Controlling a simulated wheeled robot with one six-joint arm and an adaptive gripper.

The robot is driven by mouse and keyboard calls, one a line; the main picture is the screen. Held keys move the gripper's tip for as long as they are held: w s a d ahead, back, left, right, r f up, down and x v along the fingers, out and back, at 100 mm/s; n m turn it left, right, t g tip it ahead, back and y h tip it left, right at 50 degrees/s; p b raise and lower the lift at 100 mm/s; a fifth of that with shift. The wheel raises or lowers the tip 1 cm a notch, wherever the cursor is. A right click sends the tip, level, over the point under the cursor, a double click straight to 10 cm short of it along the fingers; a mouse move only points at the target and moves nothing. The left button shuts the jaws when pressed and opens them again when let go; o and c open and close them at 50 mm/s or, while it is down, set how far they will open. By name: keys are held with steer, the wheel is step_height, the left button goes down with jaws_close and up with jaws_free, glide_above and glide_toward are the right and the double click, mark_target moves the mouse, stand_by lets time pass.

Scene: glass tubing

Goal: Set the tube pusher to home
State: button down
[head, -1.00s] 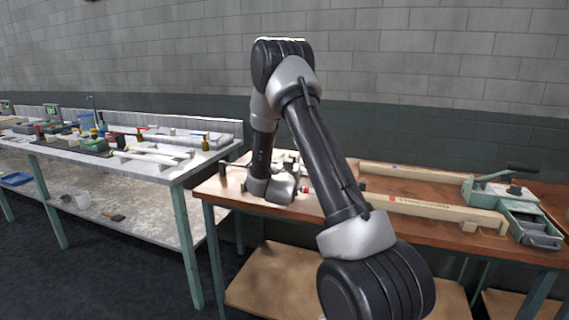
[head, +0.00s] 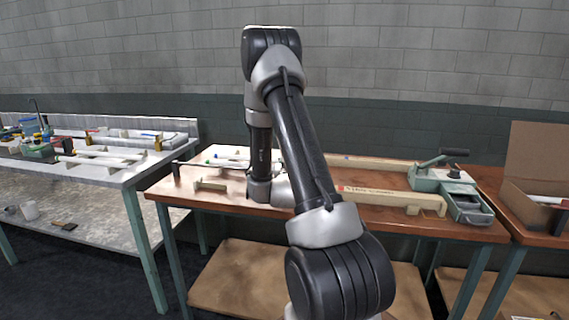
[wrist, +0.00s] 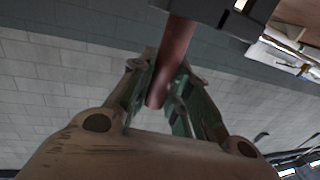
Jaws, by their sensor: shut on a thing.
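In the wrist view my gripper (wrist: 164,85) is shut, with its two greenish fingers on either side of a reddish-brown rod-like handle (wrist: 175,48). The handle runs up to a dark block (wrist: 215,10) at the top edge. I take this handle to be part of the tube pusher, but cannot confirm it. In the head view my wrist hangs low over the left half of the wooden bench, and my fingers and the held handle are hidden. A thin rod with a dark upright end (head: 177,172) lies left of my wrist.
The wooden bench (head: 400,230) carries a pale wooden rail (head: 385,197) and a green lever device (head: 443,180) at right. A small wooden block (head: 210,185) is left of my wrist. A cluttered bench (head: 90,178) stands left. An open cardboard box (head: 535,165) is right.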

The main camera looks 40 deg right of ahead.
steer(key=c, duration=1.3)
jaws_free()
steer(key=v, duration=0.7)
steer(key=shift+s+a, duration=0.15)
